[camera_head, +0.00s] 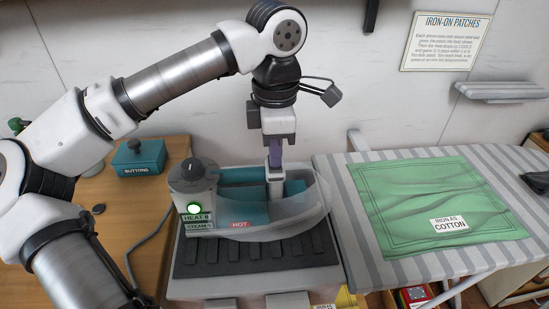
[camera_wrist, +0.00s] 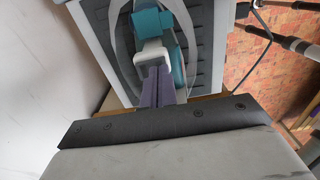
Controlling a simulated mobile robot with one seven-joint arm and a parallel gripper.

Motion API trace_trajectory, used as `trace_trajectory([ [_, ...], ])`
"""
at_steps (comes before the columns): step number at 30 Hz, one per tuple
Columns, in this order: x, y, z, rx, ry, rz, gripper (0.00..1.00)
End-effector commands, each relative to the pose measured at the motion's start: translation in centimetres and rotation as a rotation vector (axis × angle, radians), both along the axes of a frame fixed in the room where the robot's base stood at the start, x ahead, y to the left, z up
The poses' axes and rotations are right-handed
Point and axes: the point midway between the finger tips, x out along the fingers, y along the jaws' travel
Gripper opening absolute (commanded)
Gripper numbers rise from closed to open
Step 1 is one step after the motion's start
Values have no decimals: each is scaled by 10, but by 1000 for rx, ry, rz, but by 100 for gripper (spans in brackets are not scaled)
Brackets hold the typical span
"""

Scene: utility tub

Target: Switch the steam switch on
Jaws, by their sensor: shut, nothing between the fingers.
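A teal and pale translucent iron (camera_head: 310,199) sits on a grey stand, with a red HOT label (camera_head: 240,224) on its side. At its left is a control block (camera_head: 192,181) with a dark knob, a lit green light (camera_head: 194,208), a HEAT label (camera_head: 196,218) and a STEAM label (camera_head: 199,227). I cannot make out the steam switch itself or its position. My gripper (camera_head: 275,164) points down over the middle of the iron, its purple fingers shut and empty. In the wrist view the fingers (camera_wrist: 155,80) end at a pale part over the iron; contact is unclear.
The ribbed stand (camera_head: 255,254) bears the iron. A striped ironing board (camera_head: 352,224) with green cloth (camera_head: 430,200) lies at the right. A teal BUTTONS box (camera_head: 139,159) stands on the wooden table at the left. A cable runs beside the stand.

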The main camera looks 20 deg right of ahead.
Motion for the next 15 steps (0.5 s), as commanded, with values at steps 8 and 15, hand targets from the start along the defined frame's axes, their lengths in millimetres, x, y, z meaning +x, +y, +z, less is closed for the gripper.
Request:
trace_trajectory([
  [8, 0, 0, 26, 1, 0, 0, 0],
  [15, 0, 0, 45, 0, 0, 0, 0],
])
